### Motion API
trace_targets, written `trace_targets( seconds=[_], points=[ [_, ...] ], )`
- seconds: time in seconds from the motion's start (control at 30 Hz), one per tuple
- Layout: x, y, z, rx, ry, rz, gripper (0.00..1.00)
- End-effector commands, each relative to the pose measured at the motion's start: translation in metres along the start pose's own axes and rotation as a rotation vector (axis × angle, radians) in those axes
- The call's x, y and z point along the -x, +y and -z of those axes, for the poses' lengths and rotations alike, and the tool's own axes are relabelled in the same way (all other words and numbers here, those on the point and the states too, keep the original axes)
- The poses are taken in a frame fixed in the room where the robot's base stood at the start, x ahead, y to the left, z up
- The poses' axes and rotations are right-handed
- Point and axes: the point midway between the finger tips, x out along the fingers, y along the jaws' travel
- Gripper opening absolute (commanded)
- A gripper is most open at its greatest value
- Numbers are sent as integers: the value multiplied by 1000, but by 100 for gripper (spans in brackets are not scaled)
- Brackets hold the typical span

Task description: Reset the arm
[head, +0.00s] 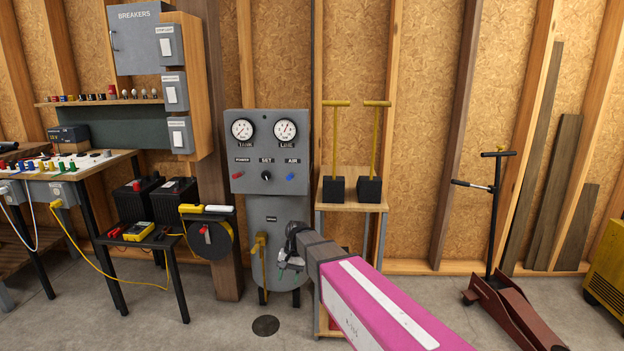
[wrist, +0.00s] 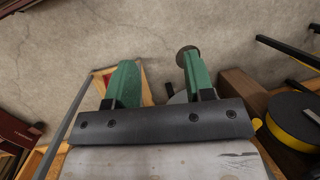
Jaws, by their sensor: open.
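My gripper (head: 290,264) is in front of the lower part of the grey air tank (head: 264,214), at the end of my pink and white arm. In the wrist view my gripper (wrist: 158,82) shows two green fingers spread well apart, with nothing held between them. The fingers point out over the concrete floor (wrist: 140,32). The arm hides part of the small wooden stand and the floor behind it in the head view.
A grey gauge panel (head: 268,150) stands above the tank. A wooden stand (head: 351,196) bears two dark blocks with yellow T-handles. A hose reel (head: 209,238) is left of the tank. A red floor jack (head: 508,305) is at right. Floor between stand and jack looks clear.

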Motion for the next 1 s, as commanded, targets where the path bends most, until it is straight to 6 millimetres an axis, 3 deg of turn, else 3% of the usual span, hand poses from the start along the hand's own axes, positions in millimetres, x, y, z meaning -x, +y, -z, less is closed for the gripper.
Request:
trace_targets(
  seconds=[0.03,0.2,0.4,0.5,0.7,1.0],
  points=[
    [0,36,-12,-4,26,-9,48],
    [-1,129,-32,16,115,-53,48],
    [0,223,-66,46,197,-123,48],
    [0,255,-80,59,223,-154,48],
    [0,284,-94,78,249,-189,48],
    [1,286,-94,79,251,-192,48]
  ],
)
